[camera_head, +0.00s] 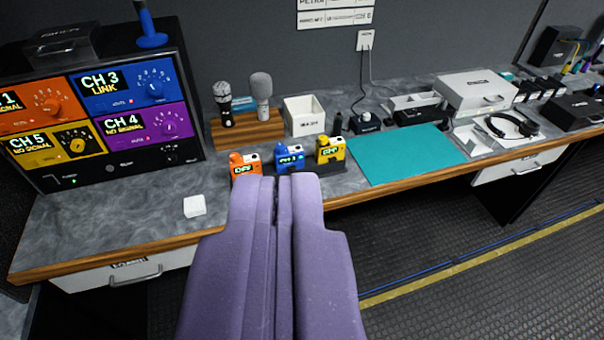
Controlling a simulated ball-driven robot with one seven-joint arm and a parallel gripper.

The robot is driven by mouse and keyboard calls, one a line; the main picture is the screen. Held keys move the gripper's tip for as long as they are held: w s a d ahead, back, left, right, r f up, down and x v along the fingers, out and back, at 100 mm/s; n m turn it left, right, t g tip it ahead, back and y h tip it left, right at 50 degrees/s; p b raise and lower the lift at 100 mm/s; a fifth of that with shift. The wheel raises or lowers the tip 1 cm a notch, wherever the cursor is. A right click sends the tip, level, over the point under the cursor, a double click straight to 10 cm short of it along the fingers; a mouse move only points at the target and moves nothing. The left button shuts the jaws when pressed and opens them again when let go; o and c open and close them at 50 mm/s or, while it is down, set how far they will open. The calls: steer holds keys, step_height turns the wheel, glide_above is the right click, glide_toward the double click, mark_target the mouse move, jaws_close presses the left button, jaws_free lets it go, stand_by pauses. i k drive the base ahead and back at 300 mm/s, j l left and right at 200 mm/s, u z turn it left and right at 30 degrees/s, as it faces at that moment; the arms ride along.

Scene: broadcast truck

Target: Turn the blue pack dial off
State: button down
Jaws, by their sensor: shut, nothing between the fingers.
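The blue pack (291,158) stands upright between an orange pack (245,168) and a yellow pack (330,151) near the bench's front edge. Its small screen reads something like "CH 3"; its dial is too small for its setting to be read. The orange pack's screen reads "OFF". My gripper (277,180), purple, is shut and empty, pointing at the packs from the front. Its tips overlap the lower part of the blue pack in the picture; I cannot tell whether they touch it.
A receiver rack (105,110) with coloured channel panels stands at left. A white cube (194,206) lies left of the packs. A teal mat (402,155) is on the right. Microphones (261,95) and a white box (304,115) stand behind. The grey bench is clear around the cube.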

mark_target(281, 148)
steer(key=i+j, duration=0.1)
steer(key=i, duration=0.35)
steer(key=i+j, duration=0.1)
steer(key=i, duration=0.3)
steer(key=i+j+z, duration=0.1)
steer(key=i, duration=0.35)
